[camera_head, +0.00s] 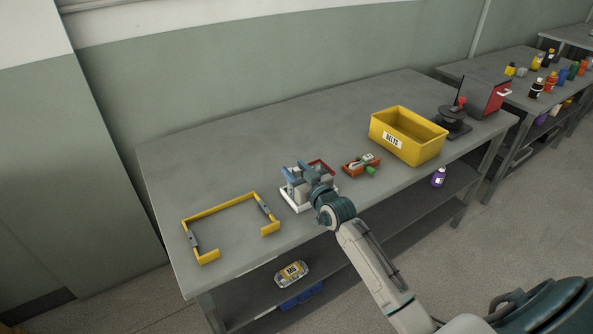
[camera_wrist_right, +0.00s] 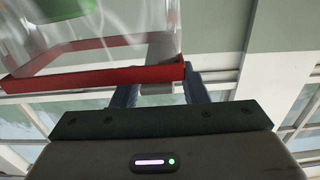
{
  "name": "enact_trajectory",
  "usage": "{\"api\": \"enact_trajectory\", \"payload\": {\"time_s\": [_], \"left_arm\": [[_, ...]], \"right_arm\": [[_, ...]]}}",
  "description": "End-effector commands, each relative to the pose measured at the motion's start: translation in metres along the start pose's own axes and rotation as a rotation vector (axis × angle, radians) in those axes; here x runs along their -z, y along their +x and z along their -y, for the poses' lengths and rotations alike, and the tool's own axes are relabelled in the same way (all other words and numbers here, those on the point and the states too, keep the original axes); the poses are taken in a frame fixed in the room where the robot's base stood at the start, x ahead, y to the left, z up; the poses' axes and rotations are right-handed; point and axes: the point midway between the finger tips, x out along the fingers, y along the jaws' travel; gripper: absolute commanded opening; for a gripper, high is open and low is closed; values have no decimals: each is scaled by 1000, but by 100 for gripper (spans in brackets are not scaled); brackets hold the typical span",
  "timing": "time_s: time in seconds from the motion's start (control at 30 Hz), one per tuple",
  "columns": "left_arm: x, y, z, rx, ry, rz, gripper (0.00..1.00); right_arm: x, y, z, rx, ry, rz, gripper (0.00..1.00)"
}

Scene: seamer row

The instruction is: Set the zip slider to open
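My right gripper (camera_head: 305,176) is low over a white-edged stand (camera_head: 294,199) at the front of the workbench, and its body hides most of what is there. In the right wrist view, a clear bag or case (camera_wrist_right: 100,25) with a red strip (camera_wrist_right: 95,78) along its edge lies across the fingers, with something green (camera_wrist_right: 58,8) inside. The two fingers of the right gripper (camera_wrist_right: 160,92) stand apart. A pale piece (camera_wrist_right: 159,60) shows between them, possibly the zip slider; I cannot tell whether they touch it. The slider's setting cannot be made out. My left gripper is out of view.
A yellow BELTS bin (camera_head: 425,152), a dark stand (camera_head: 452,122) and a red-fronted box (camera_head: 497,95) are farther right. A yellow frame (camera_head: 216,207) lies at left. The back of the bench is clear.

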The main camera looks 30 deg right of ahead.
Motion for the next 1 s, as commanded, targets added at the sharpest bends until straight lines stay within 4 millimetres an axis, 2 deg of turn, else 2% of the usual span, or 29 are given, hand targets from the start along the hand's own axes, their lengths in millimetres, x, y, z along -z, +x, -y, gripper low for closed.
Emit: {"api": "enact_trajectory", "payload": {"time_s": [0.17,0.27,0.7,0.83,1.0], "left_arm": [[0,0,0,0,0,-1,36],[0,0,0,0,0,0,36],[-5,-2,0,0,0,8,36],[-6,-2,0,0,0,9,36],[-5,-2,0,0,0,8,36]], "right_arm": [[0,-2,0,0,0,0,40],[-1,-9,0,0,-1,1,40],[-1,-87,0,1,-4,3,40],[-1,-101,0,0,-2,2,40],[0,-108,0,0,0,0,40]]}}
